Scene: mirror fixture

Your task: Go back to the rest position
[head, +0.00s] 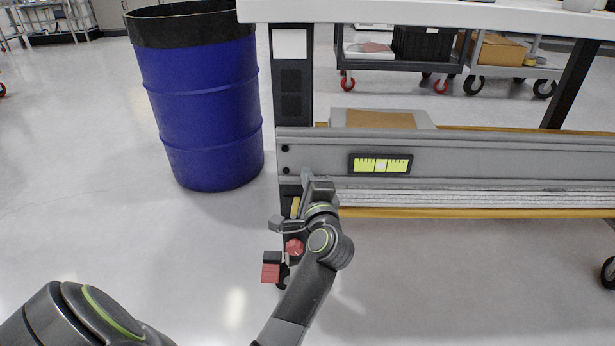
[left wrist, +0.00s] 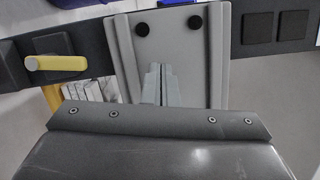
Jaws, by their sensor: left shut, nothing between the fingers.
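My left gripper (head: 306,178) is in front of the left end of a long grey beam (head: 480,155), close to its lower edge. Its fingers (left wrist: 160,84) are together and empty in the left wrist view, pointing at a grey end plate (left wrist: 190,65) with two black round knobs. I cannot tell whether the fingertips touch the plate. The beam carries a yellow-green scale (head: 380,165) in a dark frame. My right gripper is in neither view.
A white-topped bench (head: 420,14) stands over the beam, with a dark leg (head: 291,85) at the left. A blue drum (head: 205,105) stands left of it. A yellow handle (left wrist: 55,63) is left of the fingers. The floor at left is clear.

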